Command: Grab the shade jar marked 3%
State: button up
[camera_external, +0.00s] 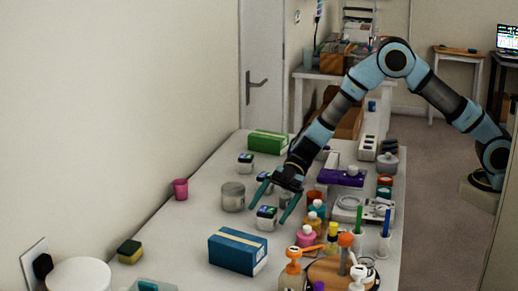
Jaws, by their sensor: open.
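Several small white jars with dark lids and blue-green labels stand on the white table; their markings are too small to read, so I cannot tell which is marked 3%. One jar (266,218) is nearest the front, another jar (265,182) is partly behind my gripper, and a third jar (246,162) is farther back. My gripper (268,212) is open and points down, its two teal fingers apart. The front jar shows between the fingertips in this view; I cannot tell whether they are around it or above it.
A grey tin (233,196) stands left of my gripper. A blue box (238,251) is in front and a green box (267,141) behind. Bottles (306,236) and a purple object (341,177) crowd the right. Bare table (190,225) lies to the left.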

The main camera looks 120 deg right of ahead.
grip_shut()
dwell(0.6)
